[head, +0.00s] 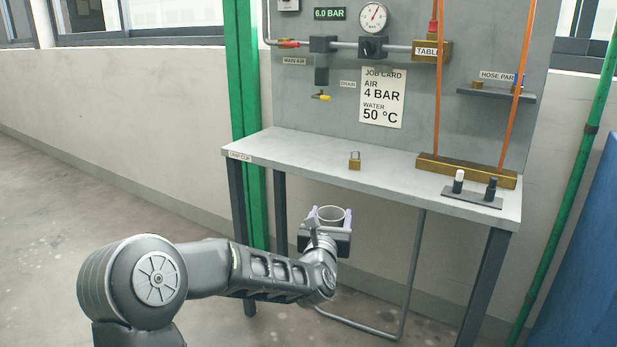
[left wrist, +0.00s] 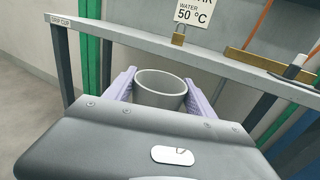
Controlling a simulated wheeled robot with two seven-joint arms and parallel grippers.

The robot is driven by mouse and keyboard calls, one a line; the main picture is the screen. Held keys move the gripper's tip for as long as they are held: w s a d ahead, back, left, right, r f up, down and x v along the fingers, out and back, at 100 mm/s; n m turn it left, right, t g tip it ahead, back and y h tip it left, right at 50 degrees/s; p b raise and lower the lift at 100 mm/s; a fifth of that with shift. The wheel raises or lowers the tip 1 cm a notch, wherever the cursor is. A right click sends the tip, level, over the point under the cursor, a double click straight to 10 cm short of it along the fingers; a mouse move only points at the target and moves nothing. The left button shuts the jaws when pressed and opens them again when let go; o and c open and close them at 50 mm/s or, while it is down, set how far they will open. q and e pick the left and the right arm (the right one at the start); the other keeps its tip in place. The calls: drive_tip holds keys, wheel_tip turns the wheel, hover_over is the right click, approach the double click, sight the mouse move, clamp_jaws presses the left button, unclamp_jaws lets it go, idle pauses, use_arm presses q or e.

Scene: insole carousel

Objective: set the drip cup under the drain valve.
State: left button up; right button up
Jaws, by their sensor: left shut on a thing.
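The drip cup (head: 331,214) is a light grey round cup with an open top. My left gripper (head: 330,222) is shut on it and holds it upright in front of the table's front edge, lower than the tabletop. In the left wrist view the cup (left wrist: 160,90) sits between the two pale purple fingers. The drain valve (head: 321,96) has a yellow handle and hangs below a dark block on the back panel, beside the "DRAIN" label, above the left rear of the table. My right gripper is not in view.
The grey table (head: 290,150) is mostly bare on its left half, with a "DRIP CUP" label at its left corner. A brass padlock (head: 354,160) stands mid-table. A brass block (head: 466,171) and a rack with black and white pieces (head: 472,196) are at right.

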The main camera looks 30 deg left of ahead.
use_arm(q)
drive_tip(key=s+d+f+m+h, duration=0.2)
drive_tip(key=s+d+f+h, duration=0.1)
drive_tip(key=d+f, duration=0.4)
drive_tip(key=s+d+f+m+t+h, duration=0.1)
drive_tip(key=s+d+f+m+h, duration=0.1)
drive_tip(key=d+f, duration=0.6)
drive_tip(key=s+d+h, duration=0.1)
drive_tip(key=d, duration=0.3)
drive_tip(key=shift+f+h, duration=0.2)
drive_tip(key=shift+h, duration=0.2)
